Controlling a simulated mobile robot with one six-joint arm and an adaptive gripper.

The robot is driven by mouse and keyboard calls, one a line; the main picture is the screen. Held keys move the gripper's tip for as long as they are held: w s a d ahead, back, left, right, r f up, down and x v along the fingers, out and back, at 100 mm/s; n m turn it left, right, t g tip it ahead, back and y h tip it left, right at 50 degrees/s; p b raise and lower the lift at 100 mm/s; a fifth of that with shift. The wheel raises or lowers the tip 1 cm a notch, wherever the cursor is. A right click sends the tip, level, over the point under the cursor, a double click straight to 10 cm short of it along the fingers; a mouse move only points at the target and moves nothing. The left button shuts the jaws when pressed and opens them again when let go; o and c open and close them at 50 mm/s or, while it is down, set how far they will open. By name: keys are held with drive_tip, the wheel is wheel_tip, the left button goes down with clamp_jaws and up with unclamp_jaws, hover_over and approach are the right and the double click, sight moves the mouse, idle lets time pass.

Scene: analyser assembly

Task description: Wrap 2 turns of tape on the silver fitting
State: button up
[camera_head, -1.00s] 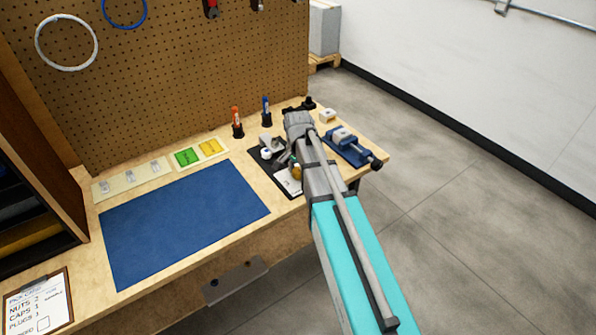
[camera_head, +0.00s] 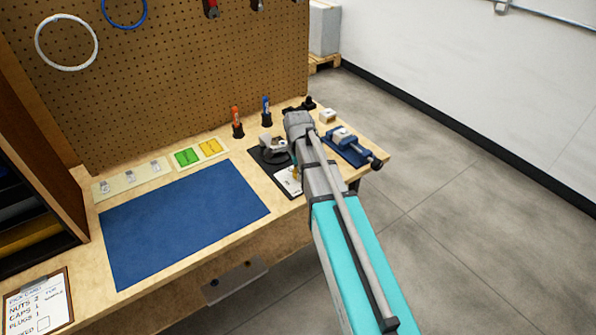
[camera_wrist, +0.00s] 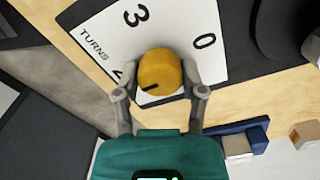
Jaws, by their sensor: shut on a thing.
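My gripper (camera_wrist: 160,90) is shut around a round orange-yellow knob (camera_wrist: 160,70) with a black pointer line, its fingers on either side. The knob stands on a white card (camera_wrist: 105,35) printed "TURNS", with 3 and 0 visible; another numeral is partly covered. In the head view the knob (camera_head: 296,172) is a small yellow spot beside my arm. A grey device (camera_head: 272,144) stands on a black base (camera_head: 262,165) left of my gripper. A separate silver fitting and the tape cannot be made out clearly.
A blue vise (camera_head: 350,148) stands right of my arm; it also shows in the wrist view (camera_wrist: 257,137). A small pale block (camera_head: 327,115) lies behind it. The blue mat (camera_head: 180,220) is bare.

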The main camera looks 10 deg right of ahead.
idle(0.4)
drive_tip(key=o, duration=1.2)
drive_tip(key=shift+c, duration=0.2)
drive_tip(key=shift+n, duration=0.4)
